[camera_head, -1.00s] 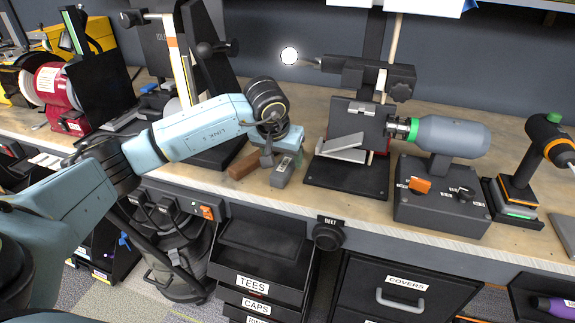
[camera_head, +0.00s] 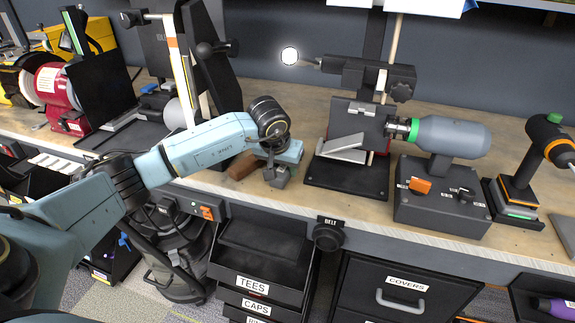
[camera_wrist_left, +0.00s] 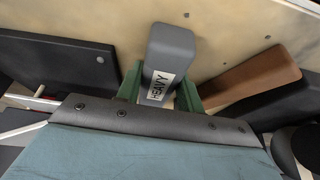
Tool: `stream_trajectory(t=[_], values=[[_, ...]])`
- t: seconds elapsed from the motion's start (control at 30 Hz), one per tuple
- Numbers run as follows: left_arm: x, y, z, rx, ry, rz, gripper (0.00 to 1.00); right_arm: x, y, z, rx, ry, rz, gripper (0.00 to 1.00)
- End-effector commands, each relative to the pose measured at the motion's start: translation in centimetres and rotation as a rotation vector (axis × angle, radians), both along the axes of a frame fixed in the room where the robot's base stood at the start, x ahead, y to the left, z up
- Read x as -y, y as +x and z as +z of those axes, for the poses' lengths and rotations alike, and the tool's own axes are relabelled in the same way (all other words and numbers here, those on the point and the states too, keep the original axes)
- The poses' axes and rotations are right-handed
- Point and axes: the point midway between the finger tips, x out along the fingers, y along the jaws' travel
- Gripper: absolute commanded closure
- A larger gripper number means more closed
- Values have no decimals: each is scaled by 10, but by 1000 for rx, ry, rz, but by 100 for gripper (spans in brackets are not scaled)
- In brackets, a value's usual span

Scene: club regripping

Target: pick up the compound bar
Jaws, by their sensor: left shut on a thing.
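A grey bar (camera_wrist_left: 172,48) with a HEAVY label stands out between the green fingers of my left gripper (camera_wrist_left: 160,90) in the left wrist view. The left gripper is shut on this grey bar. In the head view my left gripper (camera_head: 276,168) is low over the workbench, and part of the grey bar (camera_head: 279,179) shows under it; I cannot tell whether it touches the bench. A brown bar (camera_head: 243,166) lies just left of it, and it also shows in the left wrist view (camera_wrist_left: 252,78). My right gripper is not in view.
The wooden workbench (camera_head: 232,183) has its front edge close by. A black clamp stand (camera_head: 346,172) with metal plates stands to the right, beside a grey motor unit (camera_head: 442,205). A tall black stand (camera_head: 207,60) is behind my arm. An open TEES drawer (camera_head: 262,248) is below.

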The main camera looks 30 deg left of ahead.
Motion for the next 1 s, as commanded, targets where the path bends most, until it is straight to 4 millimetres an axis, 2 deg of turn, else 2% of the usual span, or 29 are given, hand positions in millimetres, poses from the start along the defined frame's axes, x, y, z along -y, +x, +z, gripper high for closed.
stream_trajectory(t=[0.27, 0.47, 0.67, 0.77, 0.8, 1.0], values=[[0, 0, 1, 2, 0, 0, 90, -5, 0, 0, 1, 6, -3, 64], [0, -4, 10, 4, 2, 0, 90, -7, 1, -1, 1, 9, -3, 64], [0, -3, 45, 7, 2, -1, 90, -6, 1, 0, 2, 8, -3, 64], [0, -2, 71, 9, 1, 1, 90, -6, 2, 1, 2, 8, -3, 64], [1, -6, 76, 5, 2, -1, 90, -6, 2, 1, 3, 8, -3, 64], [10, -47, 70, 2, 3, -3, 90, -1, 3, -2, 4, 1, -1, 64]])
